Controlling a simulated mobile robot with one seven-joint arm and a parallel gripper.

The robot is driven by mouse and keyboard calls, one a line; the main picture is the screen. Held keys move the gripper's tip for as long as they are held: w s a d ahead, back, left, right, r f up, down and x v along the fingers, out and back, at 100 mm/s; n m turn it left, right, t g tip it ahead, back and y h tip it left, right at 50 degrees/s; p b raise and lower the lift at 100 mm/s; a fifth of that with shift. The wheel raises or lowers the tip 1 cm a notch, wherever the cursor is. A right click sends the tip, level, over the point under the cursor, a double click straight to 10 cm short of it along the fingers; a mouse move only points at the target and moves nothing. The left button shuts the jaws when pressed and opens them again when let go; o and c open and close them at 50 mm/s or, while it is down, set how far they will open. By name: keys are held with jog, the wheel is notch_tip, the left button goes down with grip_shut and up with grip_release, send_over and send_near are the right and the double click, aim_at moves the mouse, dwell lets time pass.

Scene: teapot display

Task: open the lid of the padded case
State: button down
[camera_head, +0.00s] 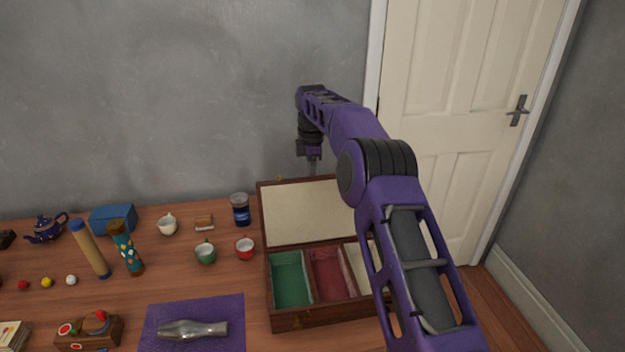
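The padded case (297,318) is a dark wooden box at the right end of the table. Its lid (300,212) stands raised at the back, with a cream padded inner face toward me. Inside are a green compartment (288,278), a red compartment (328,272) and a cream one partly hidden by my arm. My gripper (313,165) points down just behind the lid's top edge. Its fingertips are small and partly hidden by the lid, so I cannot tell whether they are open or touching it. My arm covers the right part of the case and lid.
Left of the case are a blue jar (241,210), a red cup (245,249), a green cup (205,253) and a white cup (167,225). A metal vase-like object (193,330) lies on a purple mat (235,306). A grey wall and a closed door (455,110) stand behind.

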jog(key=shift+w+r, duration=0.1)
jog(key=shift+w, duration=0.15)
dwell(0.3)
jog(key=c, duration=0.9)
grip_release()
jog(key=shift+w, duration=0.15)
jog(key=shift+s+r, duration=0.15)
jog(key=shift+r, duration=1.7)
jog(key=shift+s+r, duration=0.15)
jog(key=shift+r, duration=1.65)
